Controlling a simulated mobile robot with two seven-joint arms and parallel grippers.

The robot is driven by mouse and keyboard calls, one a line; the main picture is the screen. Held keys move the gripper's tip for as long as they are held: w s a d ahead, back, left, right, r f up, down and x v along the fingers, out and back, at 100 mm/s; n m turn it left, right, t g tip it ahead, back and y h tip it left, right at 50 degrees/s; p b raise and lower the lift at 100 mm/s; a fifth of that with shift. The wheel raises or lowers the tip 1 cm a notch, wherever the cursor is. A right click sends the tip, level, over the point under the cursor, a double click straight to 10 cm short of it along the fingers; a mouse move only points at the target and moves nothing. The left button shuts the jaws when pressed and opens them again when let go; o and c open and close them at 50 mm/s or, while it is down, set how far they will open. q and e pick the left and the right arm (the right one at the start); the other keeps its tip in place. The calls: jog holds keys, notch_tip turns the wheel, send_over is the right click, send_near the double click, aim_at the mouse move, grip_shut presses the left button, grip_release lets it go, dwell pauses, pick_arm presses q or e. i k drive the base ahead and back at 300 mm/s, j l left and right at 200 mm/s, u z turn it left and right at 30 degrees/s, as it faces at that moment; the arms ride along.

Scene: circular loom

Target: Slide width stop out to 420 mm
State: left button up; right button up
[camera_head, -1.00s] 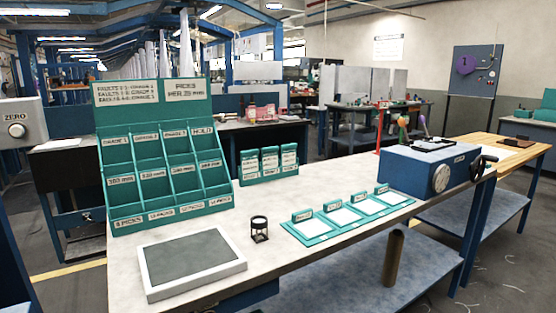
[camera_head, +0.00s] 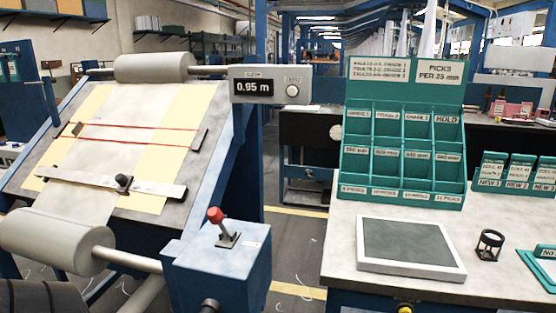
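A slanted inspection board (camera_head: 190,190) stands at the left with pale cloth (camera_head: 120,112) running down it over yellowish side strips. Two red lines (camera_head: 135,132) cross the cloth. A pale bar (camera_head: 80,176) with a black knob (camera_head: 123,183) lies across the lower part. A small dark block (camera_head: 72,129) sits at the left end of the red lines and a dark slim piece (camera_head: 200,140) at the right end. I cannot tell which part is the width stop, and no 420 mm mark is readable. Neither gripper is in view.
A display (camera_head: 253,87) reads 0.95 m beside a ZERO button. A blue box (camera_head: 225,270) with a red-topped lever (camera_head: 215,215) stands right of the cloth roll (camera_head: 60,240). At the right, a bench (camera_head: 340,235) holds a teal rack (camera_head: 400,195), a grey-topped tray (camera_head: 362,262) and a small magnifier (camera_head: 489,244).

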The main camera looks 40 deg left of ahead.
aim_at(124, 182)
jog(key=u, duration=2.3)
